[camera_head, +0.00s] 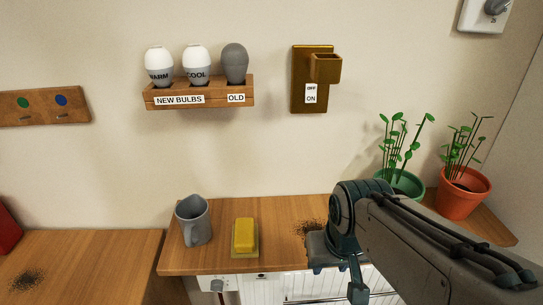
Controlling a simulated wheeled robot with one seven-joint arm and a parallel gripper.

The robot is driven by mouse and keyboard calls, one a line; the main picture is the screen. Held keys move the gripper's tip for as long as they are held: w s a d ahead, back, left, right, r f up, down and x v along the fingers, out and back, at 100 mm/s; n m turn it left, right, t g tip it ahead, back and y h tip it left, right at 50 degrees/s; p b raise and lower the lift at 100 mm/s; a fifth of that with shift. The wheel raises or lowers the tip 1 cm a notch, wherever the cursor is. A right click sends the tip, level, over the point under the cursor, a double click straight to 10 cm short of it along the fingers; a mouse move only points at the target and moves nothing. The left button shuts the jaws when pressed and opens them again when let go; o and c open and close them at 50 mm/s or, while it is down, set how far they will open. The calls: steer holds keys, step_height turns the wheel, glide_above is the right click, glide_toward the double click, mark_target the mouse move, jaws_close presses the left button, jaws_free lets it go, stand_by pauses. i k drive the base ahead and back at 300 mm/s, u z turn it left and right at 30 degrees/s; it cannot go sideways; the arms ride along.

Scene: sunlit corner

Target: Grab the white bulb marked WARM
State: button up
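The white bulb marked WARM (159,66) stands upright at the left end of a wooden wall rack (205,92). Its lower part is grey and carries the word WARM. A similar bulb marked COOL (196,65) stands just right of it. An all-grey bulb (234,63) stands over the OLD label. My gripper (335,275) is at the lower right, low in front of the counter and far from the rack. Its fingers are partly hidden and point away or downward, so I cannot tell if it is open or shut.
A grey mug (193,221) and a yellow sponge-like block (245,236) stand on the wooden counter (275,210). Potted plants in green (407,184) and terracotta (463,194) pots are at the right. A brass switch (313,78) is on the wall. The wall below the rack is clear.

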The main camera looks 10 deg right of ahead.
mark_target(158, 62)
steer(key=z, duration=0.85)
steer(key=k, duration=0.75)
steer(key=u, duration=1.3)
steer(key=i, duration=0.5)
